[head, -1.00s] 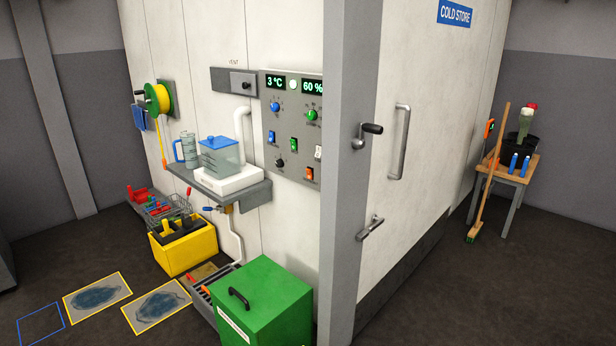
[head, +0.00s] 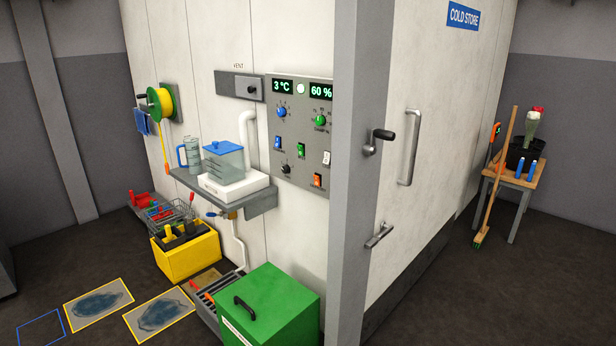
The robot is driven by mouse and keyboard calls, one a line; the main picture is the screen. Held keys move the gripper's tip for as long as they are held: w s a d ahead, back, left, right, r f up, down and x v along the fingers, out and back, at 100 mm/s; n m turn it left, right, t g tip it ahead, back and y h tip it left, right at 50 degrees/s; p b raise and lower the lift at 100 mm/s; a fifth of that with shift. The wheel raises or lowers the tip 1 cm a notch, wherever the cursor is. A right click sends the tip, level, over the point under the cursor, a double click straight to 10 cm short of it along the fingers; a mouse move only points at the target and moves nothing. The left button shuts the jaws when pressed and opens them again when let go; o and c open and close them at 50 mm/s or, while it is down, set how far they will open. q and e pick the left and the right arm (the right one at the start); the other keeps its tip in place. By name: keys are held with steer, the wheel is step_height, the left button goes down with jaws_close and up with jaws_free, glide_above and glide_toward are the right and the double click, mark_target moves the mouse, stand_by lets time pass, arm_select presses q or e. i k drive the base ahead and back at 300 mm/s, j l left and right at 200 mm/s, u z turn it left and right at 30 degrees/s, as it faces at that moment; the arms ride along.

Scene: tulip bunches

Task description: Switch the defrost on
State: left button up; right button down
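The grey control panel (head: 299,165) is on the cold store's white wall, left of the grey corner post. It carries a blue rocker switch (head: 277,142), a green one (head: 301,149), a white one (head: 327,158) and an orange one (head: 317,181). It also has a blue dial (head: 281,112), a green dial (head: 319,119) and a black knob (head: 286,169). The labels are too small to read, so I cannot tell which control is the defrost, or the switch positions. Neither of my grippers is in view.
A shelf (head: 258,202) with a scale and a lidded jug juts out below left of the panel. A green box (head: 280,300) stands on the floor below the panel. The grey corner post (head: 350,200) borders the panel on the right.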

mark_target(317, 179)
steer(key=i+j+u, duration=0.1)
steer(key=i+j, duration=0.8)
steer(key=i+j+u, duration=0.1)
steer(key=i+j, duration=0.7)
steer(key=i, duration=0.1)
